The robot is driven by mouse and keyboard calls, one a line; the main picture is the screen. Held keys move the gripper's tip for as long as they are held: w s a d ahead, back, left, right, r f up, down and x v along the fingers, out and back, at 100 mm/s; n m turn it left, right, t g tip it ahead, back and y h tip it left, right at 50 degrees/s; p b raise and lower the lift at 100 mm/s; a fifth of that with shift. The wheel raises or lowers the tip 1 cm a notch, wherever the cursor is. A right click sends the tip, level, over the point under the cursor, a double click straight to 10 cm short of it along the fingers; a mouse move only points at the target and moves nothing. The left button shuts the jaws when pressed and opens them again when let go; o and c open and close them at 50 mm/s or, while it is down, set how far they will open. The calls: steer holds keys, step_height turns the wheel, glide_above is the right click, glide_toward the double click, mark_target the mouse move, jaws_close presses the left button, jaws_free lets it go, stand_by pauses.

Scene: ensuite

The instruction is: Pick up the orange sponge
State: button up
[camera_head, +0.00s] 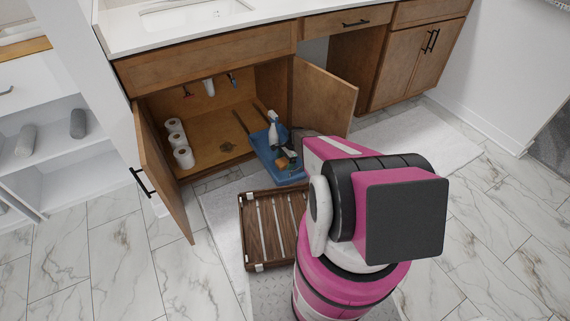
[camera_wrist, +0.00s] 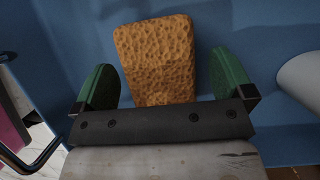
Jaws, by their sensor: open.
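The orange sponge (camera_wrist: 155,38) stands against the blue wall of a caddy in the wrist view, with its pitted broad face towards the camera. In the head view the sponge (camera_head: 281,163) is a small orange patch inside the blue caddy (camera_head: 291,179). My gripper (camera_wrist: 163,70) is open, with one green finger pad on each side of the sponge. A gap shows on both sides between pads and sponge. The sponge's lower end is hidden behind the dark gripper bar. In the head view my arm hides part of the area right of the caddy.
A spray bottle (camera_head: 273,133) stands in the caddy, at the mouth of the open under-sink cabinet. Toilet rolls (camera_head: 183,157) stand inside on the left. Open cabinet doors flank it, the left (camera_head: 160,180) and right (camera_head: 322,97). A slatted wooden rack (camera_head: 262,232) lies in front.

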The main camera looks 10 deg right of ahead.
mark_target(283, 161)
steer(key=shift+f, duration=0.2)
stand_by(0.5)
steer(key=c, duration=1.1)
steer(key=shift+r, duration=0.1)
step_height(283, 161, up, 4)
steer(key=shift+s, duration=0.1)
steer(key=shift+s+a+r, duration=0.35)
steer(key=shift+a+r, duration=0.25)
steer(key=shift+r, duration=0.1)
steer(key=s+a+r, duration=0.1)
steer(key=a+r, duration=0.1)
steer(key=a, duration=0.1)
steer(key=s+a+r, duration=0.2)
steer(key=a, duration=0.1)
steer(key=s+a+r, duration=0.2)
steer(key=shift+a, duration=0.4)
